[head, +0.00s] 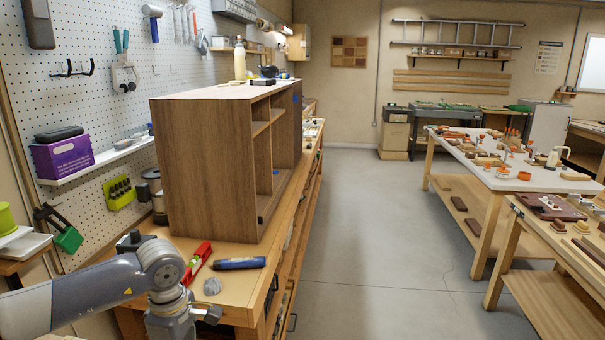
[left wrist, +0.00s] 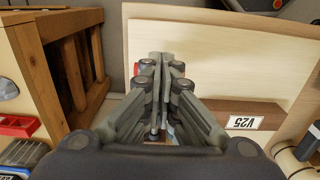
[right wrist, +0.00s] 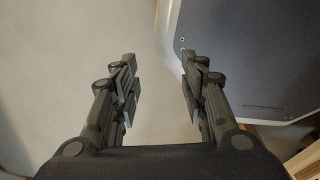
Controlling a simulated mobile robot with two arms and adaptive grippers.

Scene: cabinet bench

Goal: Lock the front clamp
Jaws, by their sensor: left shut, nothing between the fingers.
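The cabinet (head: 205,165), a brown wooden case with open shelves, stands on the wooden bench (head: 238,304). I cannot clearly make out the front clamp in any view. In the left wrist view, my left gripper (left wrist: 160,62) is shut and empty, its fingertips in front of a pale wood panel (left wrist: 220,62). A small red part (left wrist: 136,69) shows beside the fingertips, mostly hidden by them; I cannot tell what it is or whether they touch. My left wrist is at the bench's near end in the head view. My right gripper (right wrist: 156,82) is open and empty above the floor.
A red level (head: 197,262), a blue tube-like item (head: 239,263) and a small grey item (head: 212,286) lie on the bench before the cabinet. The pegboard (head: 95,75) bounds the left. The aisle floor (head: 362,230) on the right is clear.

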